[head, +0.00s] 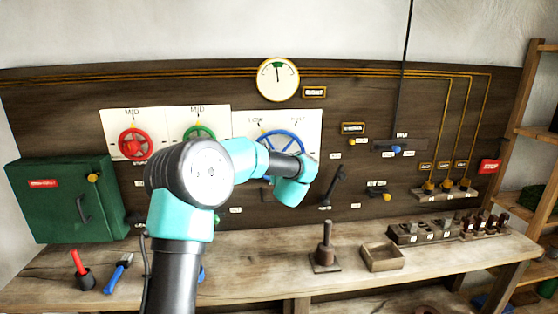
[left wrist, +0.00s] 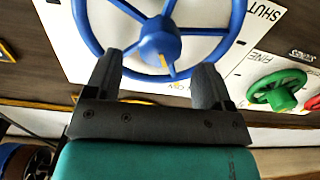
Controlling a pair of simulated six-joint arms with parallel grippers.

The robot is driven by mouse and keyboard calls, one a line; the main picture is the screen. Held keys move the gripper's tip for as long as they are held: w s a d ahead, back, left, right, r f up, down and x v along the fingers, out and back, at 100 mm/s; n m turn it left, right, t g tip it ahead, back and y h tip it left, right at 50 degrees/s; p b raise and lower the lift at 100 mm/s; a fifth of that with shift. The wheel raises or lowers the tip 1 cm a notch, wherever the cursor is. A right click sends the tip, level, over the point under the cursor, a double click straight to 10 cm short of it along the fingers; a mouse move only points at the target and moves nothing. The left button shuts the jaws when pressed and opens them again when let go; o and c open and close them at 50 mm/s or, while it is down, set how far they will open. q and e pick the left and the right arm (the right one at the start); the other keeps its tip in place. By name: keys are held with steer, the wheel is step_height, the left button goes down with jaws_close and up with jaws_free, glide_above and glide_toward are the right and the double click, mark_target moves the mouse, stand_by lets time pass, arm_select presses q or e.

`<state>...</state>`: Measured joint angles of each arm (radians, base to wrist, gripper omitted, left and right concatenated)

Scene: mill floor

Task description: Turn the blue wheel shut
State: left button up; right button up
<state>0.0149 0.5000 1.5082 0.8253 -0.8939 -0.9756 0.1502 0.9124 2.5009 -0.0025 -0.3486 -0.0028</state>
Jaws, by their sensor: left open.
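The blue wheel (head: 283,143) is on a white panel (head: 314,134) on the wall in the head view, its lower part hidden by my left arm. In the left wrist view, the blue wheel (left wrist: 97,45) fills the upper middle, with a yellow mark (left wrist: 168,66) near its hub. A SHUT label (left wrist: 264,13) is at the upper right there. My left gripper (left wrist: 158,63) is open, its two fingers spread at the wheel's near rim. I cannot tell whether they touch it. My right gripper is not in view.
A red wheel (head: 135,143) and a green wheel (head: 199,132) are to the left on the wall. A round gauge (head: 277,79) hangs above. A green cabinet (head: 60,197) is at the far left. The workbench (head: 235,274) holds a wooden tray (head: 381,257) and tools.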

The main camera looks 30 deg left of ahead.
arm_select(q)
steer(key=x, duration=0.6)
steer(key=shift+w+a, duration=0.2)
steer(key=c, duration=0.9)
steer(key=shift+n, duration=0.5)
steer(key=n, duration=1.1)
